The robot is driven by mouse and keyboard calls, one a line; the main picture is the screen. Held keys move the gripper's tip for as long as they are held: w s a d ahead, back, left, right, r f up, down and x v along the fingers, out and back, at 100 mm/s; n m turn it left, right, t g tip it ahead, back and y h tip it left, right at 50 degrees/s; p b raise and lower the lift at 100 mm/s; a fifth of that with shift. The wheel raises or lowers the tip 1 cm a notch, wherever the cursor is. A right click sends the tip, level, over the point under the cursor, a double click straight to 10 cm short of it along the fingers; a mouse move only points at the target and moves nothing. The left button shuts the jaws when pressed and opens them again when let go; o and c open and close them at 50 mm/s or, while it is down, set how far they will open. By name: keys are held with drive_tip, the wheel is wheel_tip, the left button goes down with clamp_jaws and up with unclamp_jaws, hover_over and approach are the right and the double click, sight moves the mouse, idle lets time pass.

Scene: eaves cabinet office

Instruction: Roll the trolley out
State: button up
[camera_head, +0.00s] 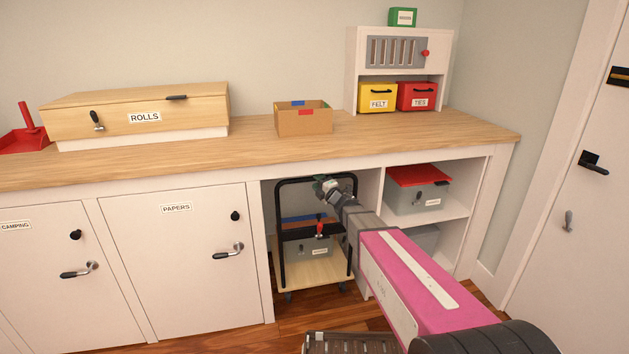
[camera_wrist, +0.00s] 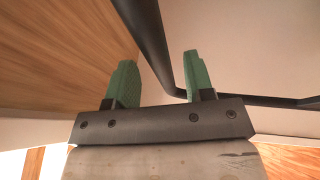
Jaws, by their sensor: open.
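The trolley (camera_head: 325,273) stands in the open bay under the counter, with a pale wooden deck, small casters and a black tubular handle frame. A grey bin with a red latch (camera_head: 320,229) and a brown box with a blue edge sit on it. My gripper (camera_head: 325,184) is at the upper part of the handle frame, near its top bar. In the wrist view the green fingers of my gripper (camera_wrist: 158,80) are apart, and the black handle bar (camera_wrist: 165,50) runs close by, passing behind or between them; exact depth is hard to tell. My arm hides part of the trolley's right side.
The wooden counter (camera_head: 240,150) overhangs the bay. The papers cabinet door (camera_head: 180,265) is shut on the left. Shelves with a red-lidded bin (camera_head: 417,190) are on the right. A cardboard box (camera_head: 302,122) stands on the counter. Wooden floor (camera_head: 320,310) shows in front.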

drive_tip(key=shift+x, duration=1.25)
clamp_jaws()
drive_tip(key=shift+s, duration=0.1)
